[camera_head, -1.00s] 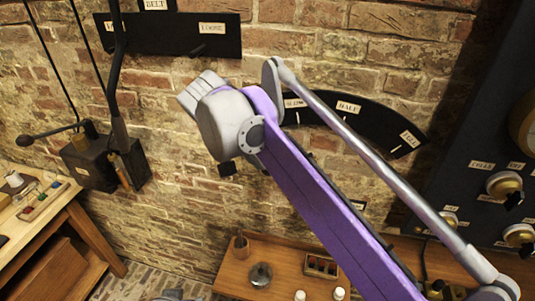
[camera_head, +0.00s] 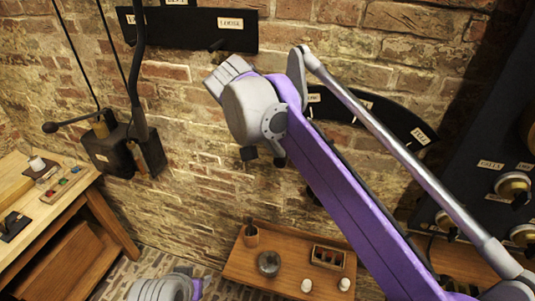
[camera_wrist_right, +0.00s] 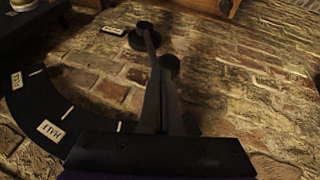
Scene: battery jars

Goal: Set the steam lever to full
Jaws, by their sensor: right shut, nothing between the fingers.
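The steam lever's dark arc plate (camera_head: 385,115) is on the brick wall, partly hidden behind my right arm. Its FULL label (camera_head: 421,136) shows at the right end. In the right wrist view the plate (camera_wrist_right: 33,108) is at the left with a HALF label (camera_wrist_right: 50,130). A dark lever (camera_wrist_right: 151,50) runs from a round pivot (camera_wrist_right: 143,37) towards my right gripper (camera_wrist_right: 166,100), which is shut, close to the lever. I cannot tell whether they touch. The lever's exact setting is hidden. In the head view my wrist joint covers most of the gripper. My left gripper is out of view.
A low wooden shelf (camera_head: 235,269) holds a cup, a round metal object, a small box and white jars. A dark panel with knobs (camera_head: 455,180) stands at the right. A black box with a lever (camera_head: 112,150) and a wooden bench (camera_head: 60,205) are at the left.

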